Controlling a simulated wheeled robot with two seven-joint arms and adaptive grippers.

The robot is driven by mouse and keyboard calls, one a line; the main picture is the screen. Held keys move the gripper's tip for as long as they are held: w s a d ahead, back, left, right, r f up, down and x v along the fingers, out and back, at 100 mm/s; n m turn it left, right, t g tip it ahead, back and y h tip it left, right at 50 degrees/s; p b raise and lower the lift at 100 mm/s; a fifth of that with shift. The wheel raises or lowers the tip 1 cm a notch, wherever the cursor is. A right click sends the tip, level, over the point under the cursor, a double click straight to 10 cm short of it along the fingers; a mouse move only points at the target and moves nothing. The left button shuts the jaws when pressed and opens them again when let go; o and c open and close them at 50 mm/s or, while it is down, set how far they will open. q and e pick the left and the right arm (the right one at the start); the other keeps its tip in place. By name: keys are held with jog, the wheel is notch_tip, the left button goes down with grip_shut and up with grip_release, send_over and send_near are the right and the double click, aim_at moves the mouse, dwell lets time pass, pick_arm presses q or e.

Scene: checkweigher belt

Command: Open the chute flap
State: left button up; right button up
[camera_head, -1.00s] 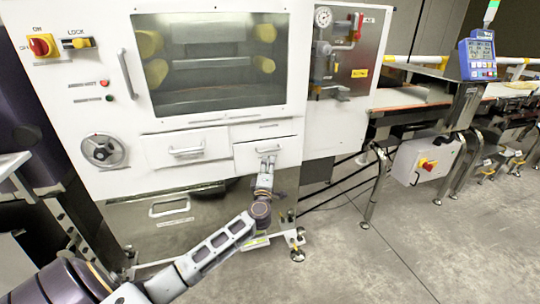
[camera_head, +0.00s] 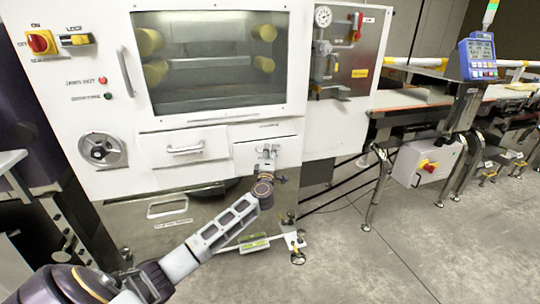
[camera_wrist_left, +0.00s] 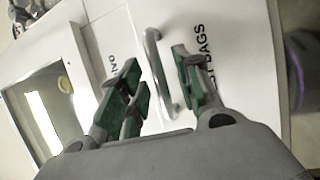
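A white front panel (camera_head: 245,153) with a bar handle sits at the lower right of the white machine; I cannot read a label naming it as the chute flap. My left gripper (camera_head: 268,154) is in front of this panel at its handle. In the left wrist view the gripper (camera_wrist_left: 165,85) is open, with green-padded fingers apart. The metal bar handle (camera_wrist_left: 157,62) runs between the fingers, with visible gaps; it is not clamped. Black lettering ending in "BAGS" stands beside the handle. The right gripper is not in view.
A second handled panel (camera_head: 185,148) is to the left, and a lower handled steel panel (camera_head: 168,208) is below. A handwheel (camera_head: 102,149) and a windowed door (camera_head: 220,60) are on the same machine. A conveyor (camera_head: 430,98) stands right. The floor at front right is clear.

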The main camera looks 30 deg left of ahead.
pick_arm(q)
jog(key=shift+w+a+r, duration=0.1)
jog(key=shift+w, duration=0.1)
jog(key=shift+c, duration=0.4)
grip_shut()
